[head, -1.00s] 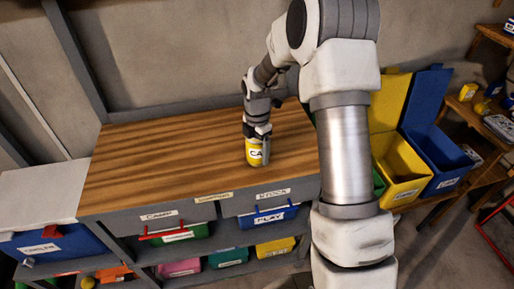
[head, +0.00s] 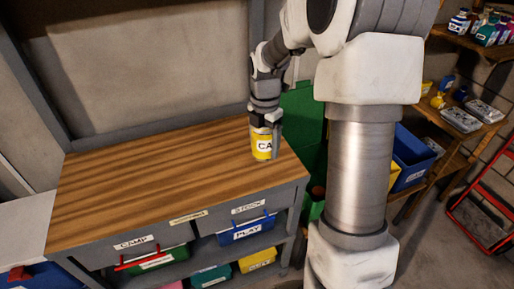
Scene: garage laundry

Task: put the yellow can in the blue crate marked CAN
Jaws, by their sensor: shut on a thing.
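The yellow can (head: 262,149), with a white label reading "CA" in part, is upright over the right end of the wooden bench top. My gripper (head: 265,131) comes down on it from above and is shut on its upper part. I cannot tell whether the can's base touches the bench or is a little above it. A blue crate (head: 413,162) stands to the right, partly behind my arm. Its white label is too small to read.
A yellow crate (head: 394,178) shows as a sliver beside my arm. A green crate (head: 307,115) with its lid raised stands past the bench's right end. Wooden shelves (head: 468,140) and a red frame (head: 484,212) are at the right. The bench top (head: 150,185) is otherwise clear.

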